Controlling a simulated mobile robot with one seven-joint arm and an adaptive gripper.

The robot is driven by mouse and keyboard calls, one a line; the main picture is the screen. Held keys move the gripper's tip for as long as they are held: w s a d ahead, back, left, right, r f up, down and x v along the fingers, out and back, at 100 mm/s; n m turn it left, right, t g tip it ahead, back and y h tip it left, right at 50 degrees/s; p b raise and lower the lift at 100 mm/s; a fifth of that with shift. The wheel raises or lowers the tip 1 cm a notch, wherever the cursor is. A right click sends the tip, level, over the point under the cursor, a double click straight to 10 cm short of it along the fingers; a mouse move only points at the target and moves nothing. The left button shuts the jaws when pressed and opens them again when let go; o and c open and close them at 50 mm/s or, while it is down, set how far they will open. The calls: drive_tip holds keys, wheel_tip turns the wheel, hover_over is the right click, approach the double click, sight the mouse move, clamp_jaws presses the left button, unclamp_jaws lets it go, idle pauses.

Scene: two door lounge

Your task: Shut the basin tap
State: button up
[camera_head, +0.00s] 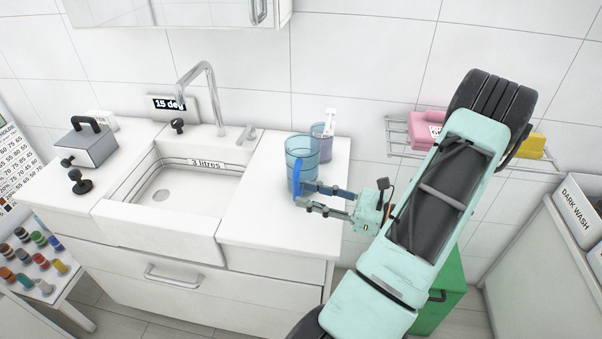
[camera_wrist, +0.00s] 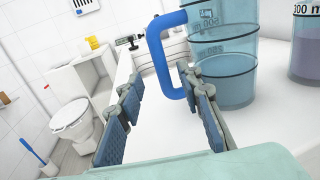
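The chrome basin tap (camera_head: 207,85) arches over the white basin (camera_head: 123,213) in the head view. A small chrome lever (camera_head: 248,134) stands on the counter right of its spout, and a black knob (camera_head: 177,125) is to its left. I see no clear stream under the spout, though it is too small to be sure. My gripper (camera_head: 303,196) is right of the basin, well away from the tap. Its fingers are apart, with the blue handle (camera_wrist: 161,60) of a clear jug (camera_wrist: 224,60) between or just beyond their tips; I cannot tell whether they touch. The tap is not in the wrist view.
A purple-tinted measuring cup (camera_head: 322,140) stands behind the jug. A grey box (camera_head: 88,148) with a black handle and a black knobbed object (camera_head: 80,182) are left of the basin. The counter's front right (camera_head: 262,228) is clear. A wire shelf (camera_head: 395,138) is right.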

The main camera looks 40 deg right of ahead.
sight(296, 190)
drive_tip(key=x, duration=0.4)
drive_tip(key=shift+w+f, duration=0.15)
drive_tip(key=shift+w, duration=0.1)
clamp_jaws()
